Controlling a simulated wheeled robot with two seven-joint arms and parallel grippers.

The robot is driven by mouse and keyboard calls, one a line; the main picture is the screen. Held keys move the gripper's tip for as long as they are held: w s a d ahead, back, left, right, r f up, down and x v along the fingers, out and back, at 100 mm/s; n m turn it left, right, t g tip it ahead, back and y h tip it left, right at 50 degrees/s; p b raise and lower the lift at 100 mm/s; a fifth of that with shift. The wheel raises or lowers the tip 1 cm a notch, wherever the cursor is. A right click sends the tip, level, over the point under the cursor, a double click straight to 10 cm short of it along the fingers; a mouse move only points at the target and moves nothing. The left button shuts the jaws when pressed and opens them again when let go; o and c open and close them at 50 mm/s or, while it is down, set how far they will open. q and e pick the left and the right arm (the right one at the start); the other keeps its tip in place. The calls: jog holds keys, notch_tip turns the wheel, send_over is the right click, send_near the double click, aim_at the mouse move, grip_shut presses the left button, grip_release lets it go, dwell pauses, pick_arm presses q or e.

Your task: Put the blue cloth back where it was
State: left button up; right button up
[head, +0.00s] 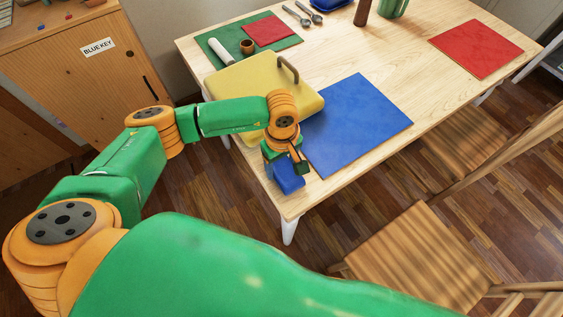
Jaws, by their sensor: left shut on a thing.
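My left gripper (291,160) is shut on a blue cloth (289,178), a small folded-looking piece hanging below the fingers. It is at the near left corner of the wooden table (305,196), beside the lower left edge of a flat blue mat (360,125). I cannot tell whether the cloth touches the table. My right gripper is not in view.
A yellow lidded box (240,90) with a grey handle stands left of the blue mat. Behind are a green mat (222,72), a small red mat (268,30), a white cylinder (220,51), a brown cup (247,46), spoons (302,14), a blue object (338,4), a brown bottle (362,12) and a green mug (393,8). A red mat (475,48) lies right; chairs (420,255) stand nearby.

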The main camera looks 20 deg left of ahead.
aim_at(281, 162)
pick_arm(q)
jog(key=shift+f, duration=0.2)
jog(key=o, duration=1.3)
jog(key=shift+r, duration=0.1)
jog(key=shift+r, duration=0.7)
notch_tip(281, 162, up, 11)
jog(key=b, duration=0.2)
